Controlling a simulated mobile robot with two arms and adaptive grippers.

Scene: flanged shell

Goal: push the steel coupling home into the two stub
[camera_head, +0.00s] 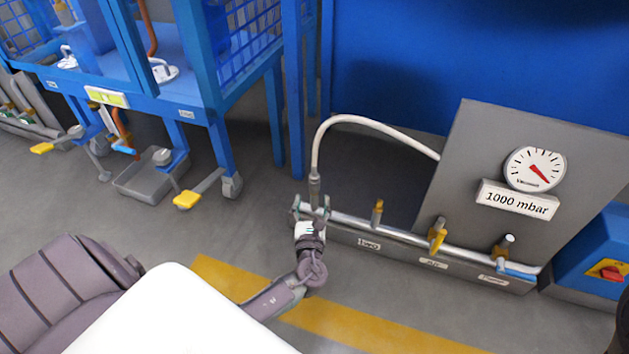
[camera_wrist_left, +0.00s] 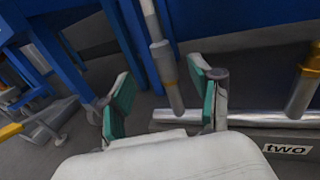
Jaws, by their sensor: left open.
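The steel coupling (camera_head: 314,187) hangs upright at the end of a white hose (camera_head: 372,121), at the left end of the pipe manifold (camera_head: 350,219). My left gripper (camera_head: 311,204) is open, with a finger on either side of the coupling's lower part. In the left wrist view, the coupling (camera_wrist_left: 163,63) stands between the green-padded fingers of my left gripper (camera_wrist_left: 161,77), with gaps visible on both sides. The label "two" (camera_wrist_left: 288,149) is on the manifold's front, right of the gripper. I cannot tell how far the coupling sits on the stub. My right gripper is not in view.
Yellow-handled valves (camera_head: 437,238) stand along the pipe to the right. A grey panel with a gauge (camera_head: 535,168) and a "1000 mbar" sign (camera_head: 518,200) stands behind. A blue wheeled frame (camera_head: 205,100) is at the left. A yellow floor stripe (camera_head: 370,327) runs in front.

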